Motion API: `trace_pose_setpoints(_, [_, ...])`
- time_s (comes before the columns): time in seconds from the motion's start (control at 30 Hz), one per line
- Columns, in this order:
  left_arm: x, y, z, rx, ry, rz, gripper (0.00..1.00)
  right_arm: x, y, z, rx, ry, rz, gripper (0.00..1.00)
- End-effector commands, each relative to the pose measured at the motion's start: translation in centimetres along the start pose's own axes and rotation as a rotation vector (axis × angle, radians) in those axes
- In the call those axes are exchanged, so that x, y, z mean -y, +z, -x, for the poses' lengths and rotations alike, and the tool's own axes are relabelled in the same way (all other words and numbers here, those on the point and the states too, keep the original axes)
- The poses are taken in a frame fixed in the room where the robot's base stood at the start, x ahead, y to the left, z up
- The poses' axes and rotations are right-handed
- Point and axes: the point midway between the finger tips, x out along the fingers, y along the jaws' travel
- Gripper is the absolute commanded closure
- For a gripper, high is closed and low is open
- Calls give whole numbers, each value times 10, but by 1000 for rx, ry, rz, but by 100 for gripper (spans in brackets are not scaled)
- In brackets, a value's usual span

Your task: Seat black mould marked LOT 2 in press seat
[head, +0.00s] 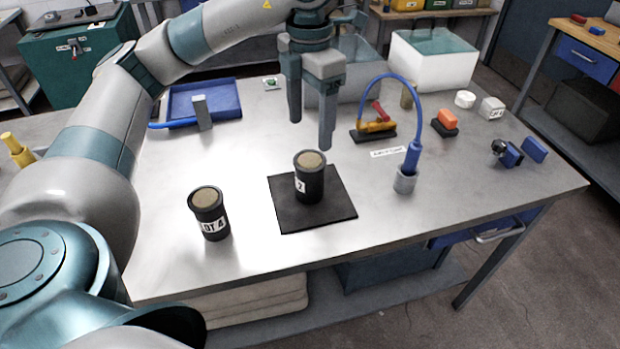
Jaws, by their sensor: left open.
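A black cylindrical mould (308,183) with a tan top stands upright on a black square mat (325,215) near the middle of the table. Its white label faces left and only a "2" can be read. A second black mould (211,228) stands upright on the bare table to the left, its label reading "OT 4". My left gripper (311,128) is open and empty, fingers pointing down, above and slightly behind the mould on the mat. I cannot tell which thing is the press seat. My right gripper is not in view.
A grey cup (404,182) with a looping blue hose (415,150) stands right of the mat. Behind are a blue tray (218,98), a yellow-and-red tool (377,122) and a white tub (433,67). The table front is clear.

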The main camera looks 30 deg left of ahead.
Motion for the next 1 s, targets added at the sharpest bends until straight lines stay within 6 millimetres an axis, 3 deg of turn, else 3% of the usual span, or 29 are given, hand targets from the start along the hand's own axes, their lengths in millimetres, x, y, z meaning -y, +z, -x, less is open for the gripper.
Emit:
trace_pose_setpoints(0.77, [0, -1, -86, -5, 0, -1, 31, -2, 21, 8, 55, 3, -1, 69])
trace_pose_setpoints(1.0, [0, 0, -99, -1, 1, 0, 31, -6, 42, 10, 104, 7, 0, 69])
